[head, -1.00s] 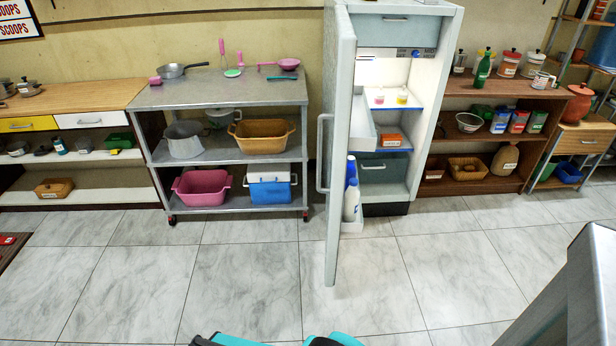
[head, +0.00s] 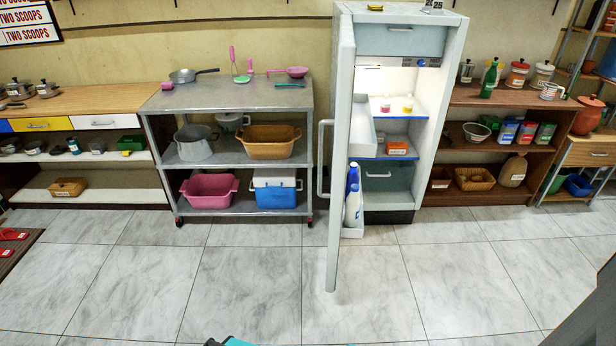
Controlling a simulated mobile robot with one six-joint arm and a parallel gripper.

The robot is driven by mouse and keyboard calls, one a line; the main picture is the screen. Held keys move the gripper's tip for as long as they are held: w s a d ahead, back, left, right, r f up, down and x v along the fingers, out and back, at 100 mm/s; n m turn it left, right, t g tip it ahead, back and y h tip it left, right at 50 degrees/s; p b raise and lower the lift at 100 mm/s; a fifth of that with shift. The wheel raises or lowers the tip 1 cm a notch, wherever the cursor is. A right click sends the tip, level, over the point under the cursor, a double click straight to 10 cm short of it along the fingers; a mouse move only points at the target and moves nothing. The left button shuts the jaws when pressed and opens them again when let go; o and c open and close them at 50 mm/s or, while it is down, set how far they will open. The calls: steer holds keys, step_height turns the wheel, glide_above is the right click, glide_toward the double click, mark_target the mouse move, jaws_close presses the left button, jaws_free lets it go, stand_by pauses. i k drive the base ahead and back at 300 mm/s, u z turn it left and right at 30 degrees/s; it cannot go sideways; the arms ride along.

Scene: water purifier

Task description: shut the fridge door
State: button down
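The fridge (head: 442,120) stands against the back wall, right of the picture's middle. Its door (head: 342,160) is wide open, swung out toward me and seen nearly edge-on. A long handle (head: 323,158) is on the door's left side. Inside are lit shelves, a red box (head: 397,149), small jars (head: 407,104) and drawers. My gripper is not in view; only a small teal and black part of my own body shows at the bottom edge.
A grey metal cart (head: 230,97) with pans, pots and tubs stands left of the door. A brown shelf unit (head: 490,98) is right of the fridge. The tiled floor (head: 240,280) in front is clear. A dark grey surface (head: 590,315) cuts the lower right corner.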

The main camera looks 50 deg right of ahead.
mark_target(354, 132)
steer(key=z, duration=0.1)
steer(key=i, duration=0.95)
steer(key=u, duration=0.1)
